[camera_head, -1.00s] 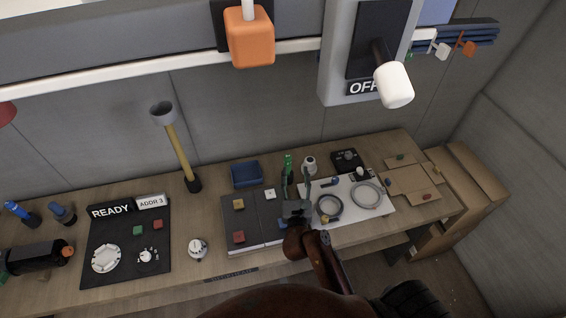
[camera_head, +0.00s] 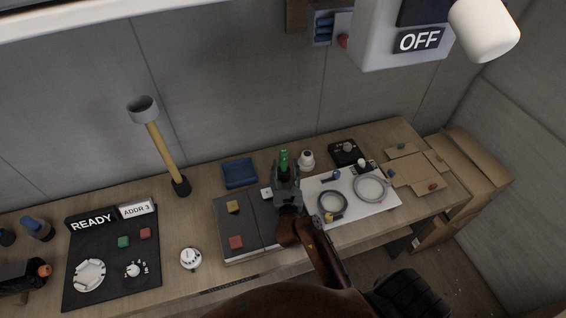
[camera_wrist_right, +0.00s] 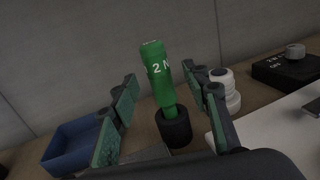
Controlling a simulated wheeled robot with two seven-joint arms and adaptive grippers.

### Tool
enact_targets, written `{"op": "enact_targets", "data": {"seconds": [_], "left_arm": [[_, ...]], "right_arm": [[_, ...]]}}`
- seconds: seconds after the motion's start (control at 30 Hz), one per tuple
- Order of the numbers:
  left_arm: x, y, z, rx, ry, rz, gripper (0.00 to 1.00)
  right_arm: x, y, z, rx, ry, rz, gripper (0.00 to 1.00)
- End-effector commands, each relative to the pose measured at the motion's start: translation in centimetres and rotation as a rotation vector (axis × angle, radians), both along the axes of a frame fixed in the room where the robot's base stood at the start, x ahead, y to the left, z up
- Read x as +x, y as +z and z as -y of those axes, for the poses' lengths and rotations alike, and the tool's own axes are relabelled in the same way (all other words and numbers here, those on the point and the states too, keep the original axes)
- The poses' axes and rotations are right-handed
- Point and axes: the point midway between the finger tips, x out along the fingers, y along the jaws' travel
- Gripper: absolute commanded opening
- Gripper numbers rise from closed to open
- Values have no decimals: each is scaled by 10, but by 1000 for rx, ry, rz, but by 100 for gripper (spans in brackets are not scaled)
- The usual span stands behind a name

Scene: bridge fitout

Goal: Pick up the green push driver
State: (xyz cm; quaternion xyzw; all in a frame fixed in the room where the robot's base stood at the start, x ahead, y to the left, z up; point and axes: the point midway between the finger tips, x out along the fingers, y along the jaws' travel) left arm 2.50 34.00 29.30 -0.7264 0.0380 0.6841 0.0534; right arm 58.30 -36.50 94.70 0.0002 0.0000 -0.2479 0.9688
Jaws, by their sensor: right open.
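The green push driver (camera_wrist_right: 160,77) stands upright in a dark round holder (camera_wrist_right: 174,128) on the bench, with white lettering on its upper part. In the head view its green top (camera_head: 284,160) shows just beyond the fingers of my right gripper (camera_head: 286,168). In the right wrist view my right gripper (camera_wrist_right: 161,103) is open, with one green-padded finger on each side of the driver and visible gaps to both. The driver appears between or just beyond the fingertips; the exact depth is hard to tell. My left gripper does not show.
A blue bin (camera_head: 239,172) stands left of the driver, and a white round-topped item (camera_head: 306,160) stands close on its right. A white mat with cable coils (camera_head: 370,188) and a dark panel with coloured blocks (camera_head: 236,238) lie nearer.

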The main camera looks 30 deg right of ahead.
Motion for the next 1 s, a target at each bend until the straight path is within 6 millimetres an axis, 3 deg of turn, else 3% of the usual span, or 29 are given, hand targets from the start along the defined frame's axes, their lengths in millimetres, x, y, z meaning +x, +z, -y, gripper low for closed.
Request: {"op": "enact_targets", "data": {"seconds": [0.23, 0.53, 1.0], "left_arm": [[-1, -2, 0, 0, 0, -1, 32], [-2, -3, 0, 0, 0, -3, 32], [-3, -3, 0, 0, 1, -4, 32]], "right_arm": [[33, 0, 14, -1, 3, 0, 43], [37, 0, 16, 0, 5, 0, 43], [37, 0, 16, 0, 5, 0, 11]]}}
